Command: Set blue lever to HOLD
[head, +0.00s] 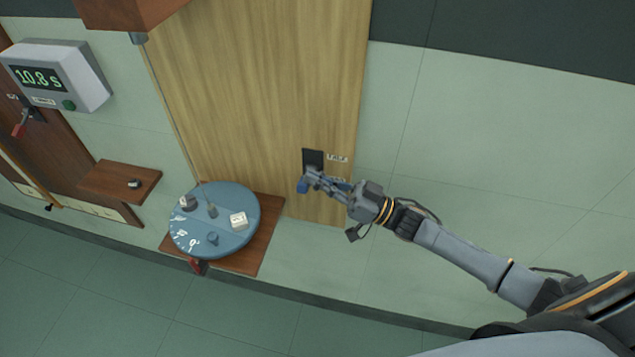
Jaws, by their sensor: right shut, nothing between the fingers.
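The blue lever (303,185) sticks out from a dark plate (313,158) on the wooden wall panel. A small label beside the plate's upper part seems to read "TALK"; a lower label is mostly covered by my gripper and cannot be read. My right gripper (314,180) is shut with nothing between its fingers. Its fingertips are at the lever, on its right side; I cannot tell whether they touch it. The lever's handle points down toward the lower label's level. My left gripper does not show.
A round blue turntable (224,235) with small items stands on a wooden shelf (268,225) at lower left of the lever. The wall right of the panel is clear.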

